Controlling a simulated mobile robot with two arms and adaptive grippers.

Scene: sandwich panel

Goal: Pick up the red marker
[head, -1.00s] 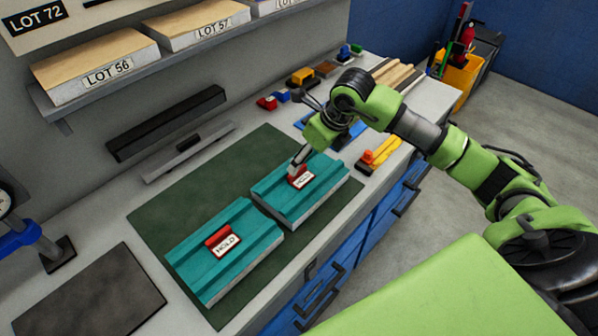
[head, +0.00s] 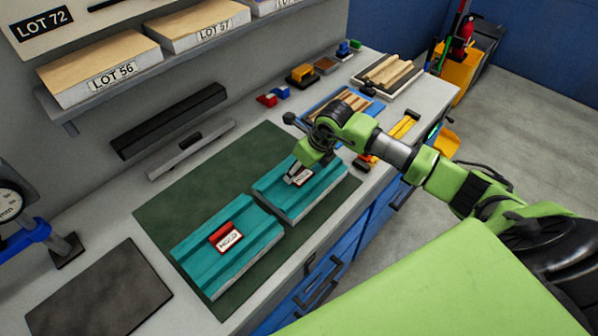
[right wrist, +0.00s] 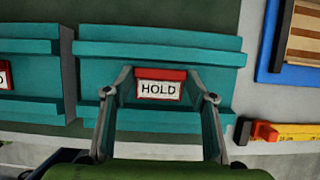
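Two red markers with white HOLD labels sit on teal panels. The left marker (head: 226,237) is on the nearer left panel (head: 200,265). The other marker (right wrist: 160,86) is on the right panel (right wrist: 90,75), and in the head view my right gripper (head: 297,177) partly covers it. In the right wrist view my right gripper (right wrist: 165,90) is open, with one finger on each side of this marker and visible gaps between. The edge of the left marker (right wrist: 4,76) shows at the far left there. My left gripper is not in view.
Both panels lie on a dark green mat (head: 165,195) on the bench. A yellow tool with an orange end (right wrist: 265,131) and a blue tray (right wrist: 268,45) lie right of the right panel. A dark plate (head: 95,290) lies at the front left.

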